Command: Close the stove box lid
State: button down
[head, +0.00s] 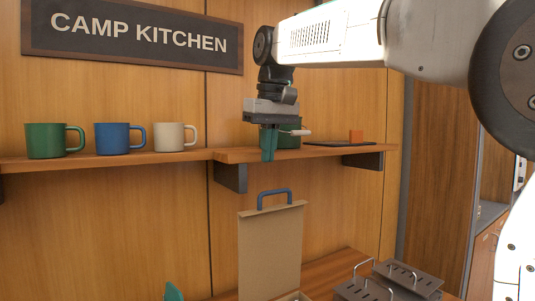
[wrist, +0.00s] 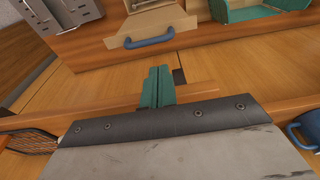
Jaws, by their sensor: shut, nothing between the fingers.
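The stove box is tan with a lid (head: 270,250) that stands open and upright, with a blue handle (head: 275,194) on its top edge. Only a sliver of the box body (head: 293,296) shows at the bottom of the head view. In the wrist view the lid (wrist: 152,20) is seen from above, with its blue handle (wrist: 150,38). My gripper (head: 268,157) is in front of the shelf, above the lid and apart from it. Its green fingers (wrist: 157,88) are together and empty, pointing down.
A wooden shelf (head: 110,160) holds green (head: 45,141), blue (head: 112,139) and cream (head: 168,137) mugs. A green pot (head: 288,137) stands behind my gripper. Grey slotted metal stoves (head: 410,280) sit right of the box. A green open container (wrist: 245,10) is on the box's other side.

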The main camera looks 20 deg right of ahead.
notch_tip(320, 180, down, 8)
jog(key=w, duration=0.1)
jog(key=shift+r, duration=0.25)
jog(key=shift+a, duration=0.15)
